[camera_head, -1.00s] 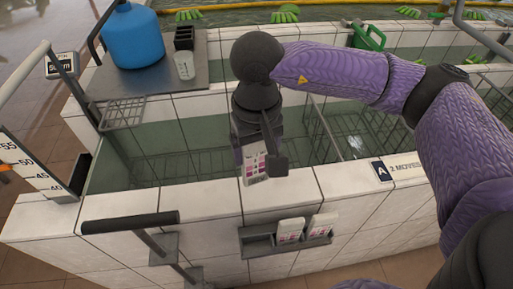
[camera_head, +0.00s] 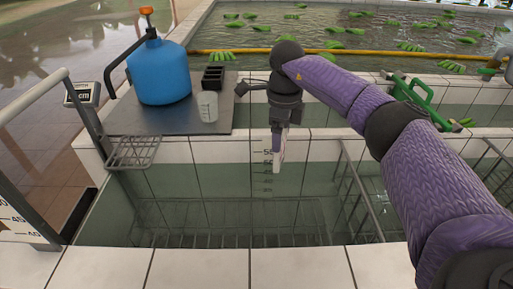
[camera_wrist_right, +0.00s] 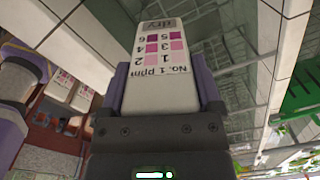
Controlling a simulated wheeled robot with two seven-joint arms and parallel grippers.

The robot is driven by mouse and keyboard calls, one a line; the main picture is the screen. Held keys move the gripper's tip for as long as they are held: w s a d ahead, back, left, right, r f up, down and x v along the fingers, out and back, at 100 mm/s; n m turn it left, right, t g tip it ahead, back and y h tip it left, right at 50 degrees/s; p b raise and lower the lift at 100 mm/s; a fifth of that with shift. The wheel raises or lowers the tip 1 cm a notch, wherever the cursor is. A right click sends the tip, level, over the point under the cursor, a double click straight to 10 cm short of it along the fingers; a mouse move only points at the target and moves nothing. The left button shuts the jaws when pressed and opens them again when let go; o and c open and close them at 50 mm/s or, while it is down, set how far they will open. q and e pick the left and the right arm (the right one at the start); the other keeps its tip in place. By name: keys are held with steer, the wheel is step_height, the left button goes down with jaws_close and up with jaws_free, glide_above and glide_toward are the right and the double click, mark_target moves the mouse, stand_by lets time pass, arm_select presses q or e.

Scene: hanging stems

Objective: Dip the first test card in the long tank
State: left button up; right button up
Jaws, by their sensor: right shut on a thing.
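My right gripper (camera_head: 279,140) is shut on the first test card (camera_head: 282,152), over the far side of the white-tiled tank (camera_head: 200,268) of greenish water. In the right wrist view the card (camera_wrist_right: 155,60) reads "No. 1 ppm" and "dry", with numbered pink and purple squares, and sits between the fingers of my right gripper (camera_wrist_right: 160,85). The card hangs roughly upright in front of a depth scale (camera_head: 267,184) on the far wall. Whether its lower end touches the water cannot be told. My left gripper is not in view.
Wire baskets (camera_head: 230,237) stand in the tank. A grey shelf (camera_head: 180,122) at the back left holds a blue jug (camera_head: 160,72), a clear beaker (camera_head: 207,106) and a black holder (camera_head: 213,77). Two other cards (camera_wrist_right: 62,82) show in the wrist view.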

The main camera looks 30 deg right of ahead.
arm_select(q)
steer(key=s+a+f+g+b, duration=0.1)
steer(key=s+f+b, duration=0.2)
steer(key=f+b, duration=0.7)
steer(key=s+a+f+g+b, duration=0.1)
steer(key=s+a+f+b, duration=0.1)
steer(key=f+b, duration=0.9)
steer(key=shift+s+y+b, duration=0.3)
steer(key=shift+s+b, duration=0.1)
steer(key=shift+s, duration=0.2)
arm_select(e)
steer(key=d+f+m, duration=0.3)
steer(key=f+m, duration=0.1)
steer(key=f, duration=1.9)
steer(key=shift+s+f+m, duration=0.15)
steer(key=shift+s+m, duration=0.05)
steer(key=shift+m, duration=0.1)
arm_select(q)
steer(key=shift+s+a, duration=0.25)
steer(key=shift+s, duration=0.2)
arm_select(e)
steer(key=shift+d, duration=0.1)
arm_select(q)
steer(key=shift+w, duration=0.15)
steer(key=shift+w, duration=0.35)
